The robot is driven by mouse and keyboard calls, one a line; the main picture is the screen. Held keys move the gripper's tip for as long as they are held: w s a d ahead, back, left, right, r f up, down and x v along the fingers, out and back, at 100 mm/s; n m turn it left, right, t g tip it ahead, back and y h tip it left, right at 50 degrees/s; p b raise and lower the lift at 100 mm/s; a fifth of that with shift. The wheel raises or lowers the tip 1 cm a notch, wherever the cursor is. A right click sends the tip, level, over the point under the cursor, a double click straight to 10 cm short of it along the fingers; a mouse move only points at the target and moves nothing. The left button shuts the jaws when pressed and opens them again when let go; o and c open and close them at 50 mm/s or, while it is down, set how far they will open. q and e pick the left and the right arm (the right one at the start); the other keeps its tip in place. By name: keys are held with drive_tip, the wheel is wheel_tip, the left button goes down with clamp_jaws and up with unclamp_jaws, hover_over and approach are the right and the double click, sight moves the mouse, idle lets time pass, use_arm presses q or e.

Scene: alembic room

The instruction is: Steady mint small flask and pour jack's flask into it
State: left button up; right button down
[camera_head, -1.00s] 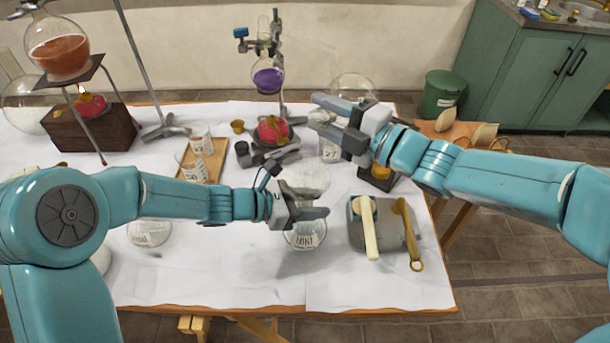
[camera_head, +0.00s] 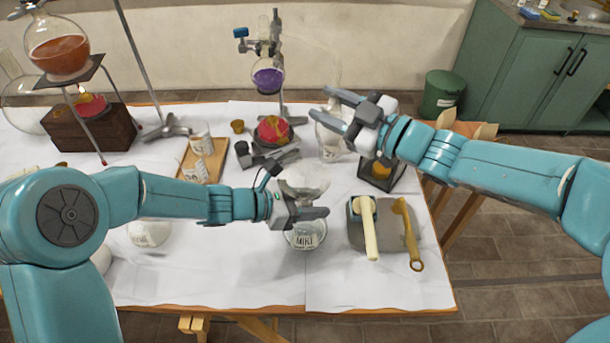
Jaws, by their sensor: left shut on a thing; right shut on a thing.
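The mint small flask (camera_head: 304,240) is clear glass with a MINT label. It stands upright on the white-covered table, near the middle. My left gripper (camera_head: 308,214) is shut on its upper part; the fingers hide some of the glass. Clear glass also shows just behind that gripper. My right gripper (camera_head: 333,107) is above the table, behind and right of the mint flask, shut on a clear glass vessel that I take as jack's flask. Its outline is faint and I cannot read a name on it. The two grippers are well apart.
A stand holds a flask of purple liquid (camera_head: 268,78) over a red burner (camera_head: 272,130). A wooden tray with beakers (camera_head: 214,160) is to the left. A grey block with a pale-handled tool (camera_head: 368,230) lies at right. Bare cloth (camera_head: 230,270) is in front.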

drive_tip(key=m, duration=0.3)
drive_tip(key=shift+w+d+r, duration=0.1)
drive_tip(key=shift+r, duration=0.05)
drive_tip(key=shift+w+d+r+m, duration=0.15)
drive_tip(key=shift+w+d+m, duration=0.4)
drive_tip(key=shift+m, duration=0.3)
drive_tip(key=shift+w+d+r+m, duration=0.1)
drive_tip(key=shift+w+d+m, duration=0.2)
drive_tip(key=shift+w+m, duration=0.45)
drive_tip(key=shift+s, duration=0.15)
idle(1.0)
use_arm(q)
drive_tip(key=o, duration=1.2)
drive_tip(key=v, duration=1.2)
